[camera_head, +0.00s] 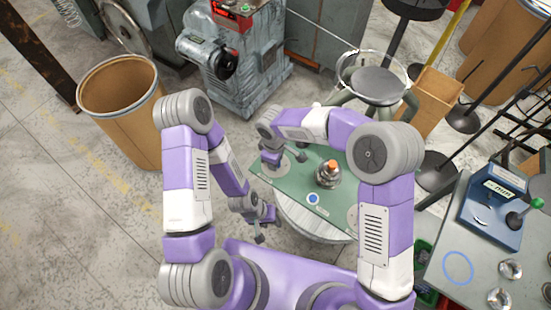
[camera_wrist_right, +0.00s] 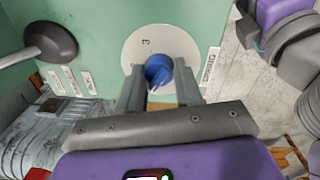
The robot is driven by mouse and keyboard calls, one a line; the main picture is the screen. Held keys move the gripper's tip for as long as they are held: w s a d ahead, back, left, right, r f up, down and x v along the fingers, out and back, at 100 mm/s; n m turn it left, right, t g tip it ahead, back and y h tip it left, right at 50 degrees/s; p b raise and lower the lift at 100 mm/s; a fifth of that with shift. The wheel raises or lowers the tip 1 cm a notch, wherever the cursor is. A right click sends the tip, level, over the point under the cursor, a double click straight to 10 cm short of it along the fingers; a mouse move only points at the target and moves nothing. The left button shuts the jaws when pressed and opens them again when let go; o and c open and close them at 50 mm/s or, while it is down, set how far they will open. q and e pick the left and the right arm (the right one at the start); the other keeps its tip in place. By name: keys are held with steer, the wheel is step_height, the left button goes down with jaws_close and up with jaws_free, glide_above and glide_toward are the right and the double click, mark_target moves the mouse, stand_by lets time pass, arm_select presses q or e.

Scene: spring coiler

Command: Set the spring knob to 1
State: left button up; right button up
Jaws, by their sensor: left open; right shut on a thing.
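In the right wrist view a blue knob (camera_wrist_right: 159,70) sits on a round white dial plate (camera_wrist_right: 140,45) on a green panel (camera_wrist_right: 95,45). A figure that looks like a 3 shows on the plate above the knob. My right gripper (camera_wrist_right: 160,82) is shut on the blue knob, one finger on each side. The fingers hide part of the dial and its other marks. In the head view my right gripper (camera_head: 270,157) is over the left part of the green panel (camera_head: 290,182). My left gripper (camera_head: 266,226) is open and empty, left of the panel, apart from it.
A dark ball-ended lever (camera_wrist_right: 55,43) stands left of the knob in the right wrist view. An orange-topped fitting (camera_head: 329,170) and a blue disc (camera_head: 313,199) are on the panel. A cardboard drum (camera_head: 120,105) stands left; a side table (camera_head: 450,235) stands right.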

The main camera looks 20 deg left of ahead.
steer(key=o, duration=1)
steer(key=shift+o, duration=0.2)
steer(key=shift+r, duration=0.1)
steer(key=r+p, duration=0.1)
steer(key=r, duration=0.6)
steer(key=shift+s+r, duration=0.2)
